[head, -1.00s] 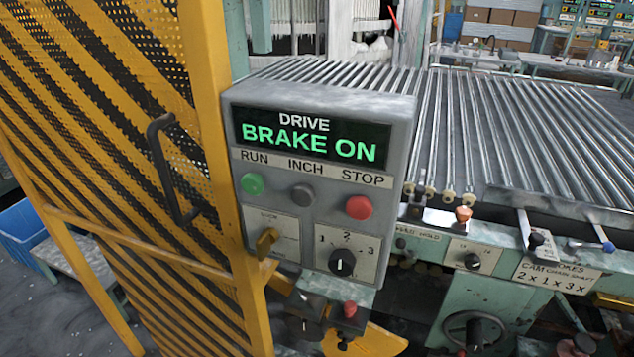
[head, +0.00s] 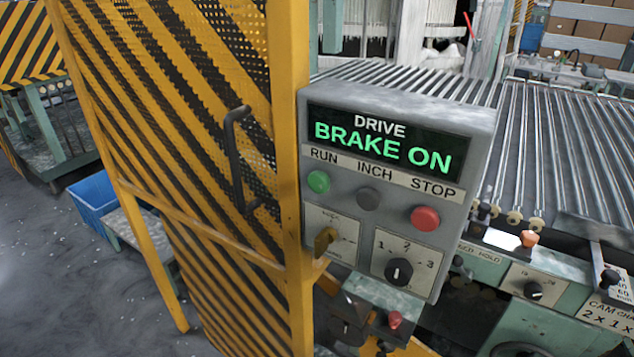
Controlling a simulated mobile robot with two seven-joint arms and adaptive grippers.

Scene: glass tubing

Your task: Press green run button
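The green run button (head: 318,181) is a small round button under the RUN label, at the left of the grey drive control box (head: 480,130). The box's display (head: 383,143) reads "DRIVE BRAKE ON" in lit letters. A grey inch button (head: 368,198) and a red stop button (head: 425,218) sit to the right of the green one. Below them are a brass key switch (head: 325,241) and a black rotary knob (head: 398,271) marked 1, 2, 3. Neither of my grippers shows in the head view.
A yellow-and-black striped mesh guard door (head: 180,110) with a dark handle (head: 236,160) stands directly left of the box. A roller bed (head: 560,150) runs behind and right. A blue bin (head: 93,203) sits on the floor at left, where some floor is open.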

